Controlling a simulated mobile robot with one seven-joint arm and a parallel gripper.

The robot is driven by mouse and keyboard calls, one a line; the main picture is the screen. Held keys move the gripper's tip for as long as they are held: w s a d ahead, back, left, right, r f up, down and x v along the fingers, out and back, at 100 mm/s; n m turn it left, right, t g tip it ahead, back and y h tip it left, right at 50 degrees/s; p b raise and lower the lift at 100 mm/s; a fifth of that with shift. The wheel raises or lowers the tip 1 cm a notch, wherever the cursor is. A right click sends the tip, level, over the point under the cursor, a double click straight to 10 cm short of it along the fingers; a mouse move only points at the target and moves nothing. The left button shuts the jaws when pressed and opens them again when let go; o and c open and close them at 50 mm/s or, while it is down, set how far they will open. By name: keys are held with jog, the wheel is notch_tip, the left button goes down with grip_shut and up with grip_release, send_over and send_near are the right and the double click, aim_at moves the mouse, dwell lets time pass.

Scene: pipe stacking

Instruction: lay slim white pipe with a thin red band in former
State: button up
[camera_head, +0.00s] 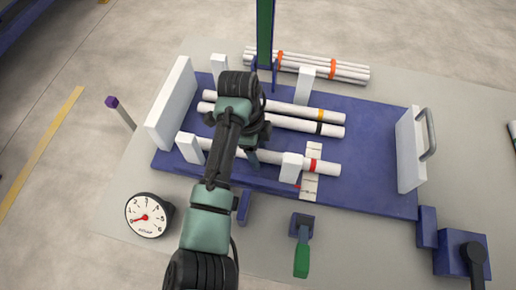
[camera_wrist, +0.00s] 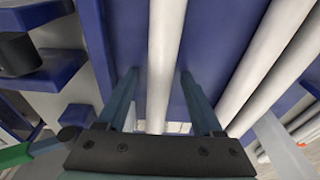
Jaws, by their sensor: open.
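The white pipe with a thin red band (camera_head: 327,168) lies in the former (camera_head: 380,188), a blue bed with white posts. It is the front pipe, beside the front posts (camera_head: 291,167). My gripper (camera_head: 251,158) is down at its middle, partly hidden by my arm. In the wrist view my open gripper (camera_wrist: 160,80) has one finger on each side of a white pipe (camera_wrist: 164,35), with gaps showing between pipe and fingers. This appears to be the red-banded pipe; its band is outside that view.
A pipe with a yellow band (camera_head: 333,115) and one with a black band (camera_head: 332,129) lie behind it. A bundle with orange bands (camera_head: 350,72) lies at the back. A white end plate (camera_head: 171,105), a handled plate (camera_head: 410,150), a dial gauge (camera_head: 148,215) and a green-handled clamp (camera_head: 302,250) stand around.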

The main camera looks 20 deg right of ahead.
notch_tip(320, 180, up, 12)
jog(key=w+a, duration=0.1)
jog(key=shift+a, duration=0.25)
jog(key=w+d+r+n+t+h, duration=0.5)
jog(key=w+r+t, duration=0.3)
jog(key=r, duration=0.5)
notch_tip(320, 180, up, 17)
jog(key=w+a+n+t, duration=0.1)
jog(key=w+n+t, duration=0.1)
jog(key=n+t, duration=0.45)
jog(key=s+a+r+n+t+y, duration=0.3)
jog(key=s+a+r+n+t, duration=0.3)
jog(key=r, duration=0.5)
jog(key=s+a+r+n+t+y, duration=0.3)
jog(key=s+a+r+n+t, duration=0.4)
jog(key=s+a+r+t, duration=0.1)
notch_tip(320, 180, up, 4)
jog(key=shift+s+a+f, duration=0.15)
jog(key=shift+s+a, duration=0.55)
jog(key=shift+s, duration=0.35)
